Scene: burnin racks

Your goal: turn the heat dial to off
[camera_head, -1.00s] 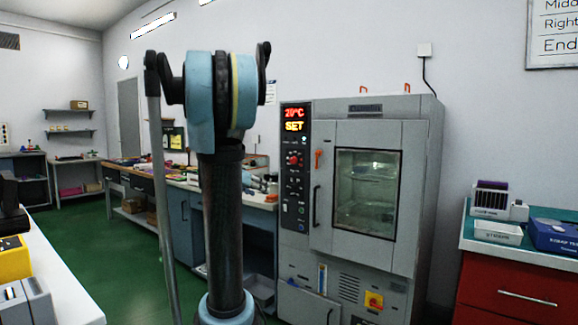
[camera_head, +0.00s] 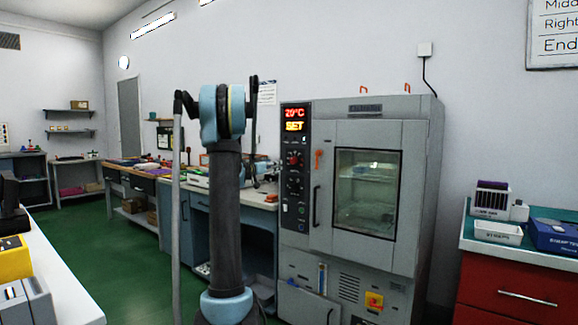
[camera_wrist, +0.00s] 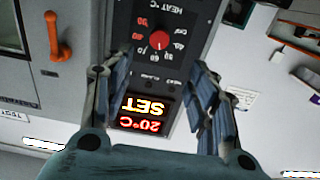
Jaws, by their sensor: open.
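The heat dial is a red knob (camera_wrist: 159,40) on the dark control panel of the grey oven; the wrist view shows it upside down, with "HEAT °C" and numbers around it. In the head view the red knob (camera_head: 294,160) sits below the lit display (camera_head: 295,119), which reads 20°C and SET. My gripper (camera_wrist: 162,68) is open and empty in the wrist view, its two fingers apart on either side of the panel, with the dial between and beyond the fingertips. I cannot tell the exact gap to the dial. In the head view my arm hides the gripper's fingers.
A red cabinet (camera_head: 500,285) stands at right. Green floor is clear at left.

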